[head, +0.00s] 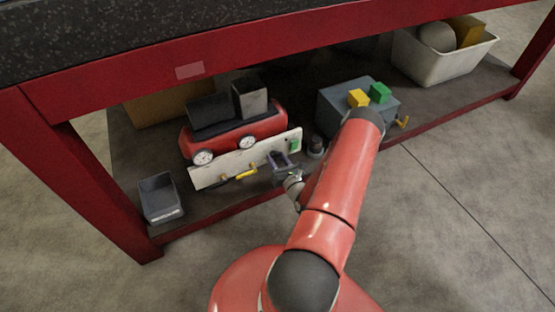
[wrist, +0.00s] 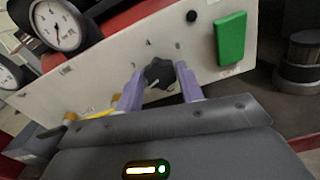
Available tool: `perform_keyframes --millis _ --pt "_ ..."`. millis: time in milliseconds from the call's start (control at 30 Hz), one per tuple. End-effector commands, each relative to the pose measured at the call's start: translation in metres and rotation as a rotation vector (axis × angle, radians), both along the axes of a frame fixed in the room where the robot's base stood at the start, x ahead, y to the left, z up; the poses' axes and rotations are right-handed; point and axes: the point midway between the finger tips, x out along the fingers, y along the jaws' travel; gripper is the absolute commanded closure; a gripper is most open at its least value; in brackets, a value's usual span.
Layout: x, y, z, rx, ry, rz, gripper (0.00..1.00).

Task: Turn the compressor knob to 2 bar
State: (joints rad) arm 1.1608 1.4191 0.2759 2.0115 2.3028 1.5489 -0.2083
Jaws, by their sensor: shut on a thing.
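The compressor (head: 232,134) is a red tank with black parts on top, on the lower shelf of the red bench. A pale panel (head: 222,171) runs along its front. The dark lobed knob (wrist: 159,73) sits on this panel, with a printed 4 above it and other marks around it that are hard to read. My gripper (wrist: 161,84), with purple fingers, is shut on the knob, one finger on each side. In the head view my gripper (head: 279,162) is at the panel and the knob is hidden. Two round white gauges show; the nearer one (wrist: 56,25) is above left of the knob.
A green switch (wrist: 230,38) is on the panel right of the knob. A dark cylinder (head: 316,146) stands right of the panel. A grey box (head: 335,104) with yellow and green blocks, a white bin (head: 440,68) and a small grey bin (head: 160,199) share the shelf.

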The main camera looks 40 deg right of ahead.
Motion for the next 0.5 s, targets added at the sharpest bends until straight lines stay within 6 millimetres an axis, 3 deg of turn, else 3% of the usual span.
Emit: perform_keyframes --millis 500 --pt "-0.0001 0.0002 -0.0009 -0.113 0.03 0.0 0.85"
